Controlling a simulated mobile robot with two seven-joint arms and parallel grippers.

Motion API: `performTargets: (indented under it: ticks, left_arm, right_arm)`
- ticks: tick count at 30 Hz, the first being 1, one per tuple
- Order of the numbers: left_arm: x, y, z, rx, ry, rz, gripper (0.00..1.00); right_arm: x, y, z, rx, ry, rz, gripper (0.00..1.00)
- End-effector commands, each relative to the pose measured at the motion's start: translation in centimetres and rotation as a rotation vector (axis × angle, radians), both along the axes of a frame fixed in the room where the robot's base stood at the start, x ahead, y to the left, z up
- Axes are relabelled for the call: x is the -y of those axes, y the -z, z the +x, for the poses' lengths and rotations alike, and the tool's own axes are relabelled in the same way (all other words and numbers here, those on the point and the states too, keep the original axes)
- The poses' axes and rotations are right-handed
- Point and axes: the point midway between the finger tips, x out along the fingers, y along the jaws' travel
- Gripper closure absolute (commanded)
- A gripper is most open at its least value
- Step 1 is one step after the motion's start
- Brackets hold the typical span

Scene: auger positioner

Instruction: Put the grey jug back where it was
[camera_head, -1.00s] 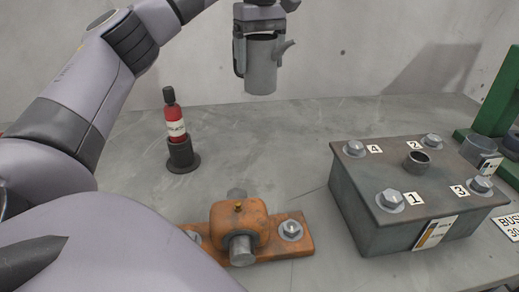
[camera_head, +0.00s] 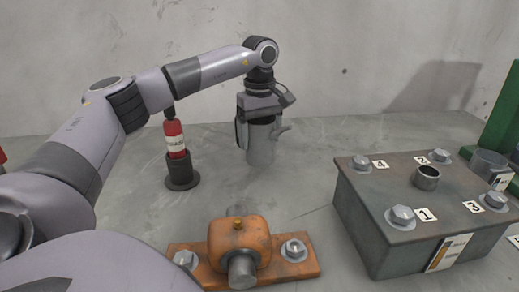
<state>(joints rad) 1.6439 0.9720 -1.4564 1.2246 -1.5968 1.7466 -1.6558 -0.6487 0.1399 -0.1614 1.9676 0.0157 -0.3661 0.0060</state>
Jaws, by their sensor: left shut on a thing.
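The grey jug (camera_head: 261,143) is upright in the upper middle of the head view, its spout pointing right. My left gripper (camera_head: 258,118) is shut on it from above, with a dark finger along the jug's left side. The jug's top is hidden by the gripper. The jug's base is near the grey table top (camera_head: 310,160) toward the back; I cannot tell whether it touches. My right gripper is not in view.
An orange bearing block (camera_head: 240,243) is in front. A grey box with numbered bolts (camera_head: 385,220) is at right, with a green stand (camera_head: 502,125) behind. Table around the jug is clear.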

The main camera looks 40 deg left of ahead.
Motion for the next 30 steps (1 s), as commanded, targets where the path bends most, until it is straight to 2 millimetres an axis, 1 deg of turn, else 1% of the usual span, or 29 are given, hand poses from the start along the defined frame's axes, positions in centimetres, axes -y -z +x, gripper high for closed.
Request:
performTargets:
  ticks: [3,7,9,20,21,22,23,30]
  left_arm:
    - [0.0,1.9,-0.1,-0.004,0.0,0.0,0.68]
    - [0.0,3.5,-0.1,-0.002,0.001,0.0,0.68]
    - [0.0,3.9,0.0,-0.001,0.001,-0.001,0.68]
    - [0.0,4.2,0.0,0.0,0.001,-0.001,0.68]
    - [0.0,4.3,-0.1,-0.002,0.001,0.001,0.12]
    - [0.0,4.3,-0.1,-0.002,0.001,0.001,0.02]
    - [0.0,4.3,-0.1,-0.002,0.001,0.001,0.0]
    - [0.0,4.1,0.0,-0.001,0.0,0.0,0.0]
  right_arm:
    - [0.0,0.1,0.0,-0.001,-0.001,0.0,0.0]
    - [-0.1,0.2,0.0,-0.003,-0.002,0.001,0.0]
    - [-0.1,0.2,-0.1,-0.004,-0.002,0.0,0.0]
    - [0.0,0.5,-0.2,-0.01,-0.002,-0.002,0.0]
    - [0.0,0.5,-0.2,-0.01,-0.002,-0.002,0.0]
    - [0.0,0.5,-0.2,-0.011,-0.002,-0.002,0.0]
    - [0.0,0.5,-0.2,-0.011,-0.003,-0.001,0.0]
    - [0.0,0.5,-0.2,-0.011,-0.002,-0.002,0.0]
